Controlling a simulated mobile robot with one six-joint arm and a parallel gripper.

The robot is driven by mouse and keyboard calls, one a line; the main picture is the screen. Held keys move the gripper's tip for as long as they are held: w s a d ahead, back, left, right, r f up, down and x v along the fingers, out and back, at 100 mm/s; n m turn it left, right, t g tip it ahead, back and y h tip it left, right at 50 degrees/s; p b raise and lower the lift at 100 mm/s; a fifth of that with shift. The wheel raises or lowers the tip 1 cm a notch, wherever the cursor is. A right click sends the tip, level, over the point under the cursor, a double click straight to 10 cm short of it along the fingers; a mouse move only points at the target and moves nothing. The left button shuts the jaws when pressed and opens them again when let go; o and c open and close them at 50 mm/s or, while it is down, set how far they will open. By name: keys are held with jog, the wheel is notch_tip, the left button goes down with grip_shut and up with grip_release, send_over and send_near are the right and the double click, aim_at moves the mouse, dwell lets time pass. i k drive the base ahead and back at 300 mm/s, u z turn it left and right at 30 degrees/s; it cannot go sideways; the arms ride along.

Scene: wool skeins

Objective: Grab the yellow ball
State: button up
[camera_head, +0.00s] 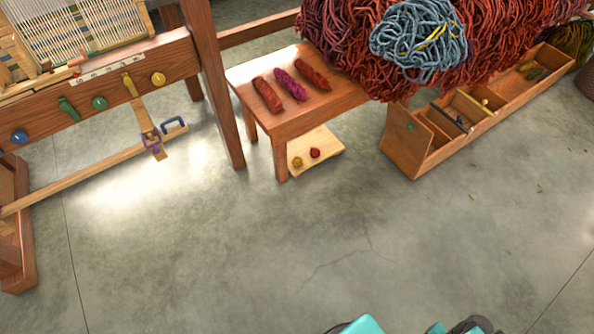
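A small yellow ball (297,162) sits on the pale low shelf (322,142) under the front of the wooden bench. A small red ball (315,153) lies close to its right on the same shelf. The yellow ball's front is in plain sight. Teal and dark parts of my own body show at the bottom edge, well below and right of the ball. My gripper's fingers cannot be made out in this view.
The bench (305,105) carries three wool skeins (290,84). Its front leg (280,160) stands just left of the ball. A loom (110,95) is at left. A long compartmented wooden box (415,150) lies right, beneath a big wool heap (340,40). The concrete floor (300,240) in front is clear.

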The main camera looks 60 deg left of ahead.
aim_at(297, 161)
jog(key=z, duration=0.05)
jog(key=k, duration=1.1)
jog(key=u, duration=2.7)
jog(key=i, duration=0.4)
jog(key=z, duration=0.1)
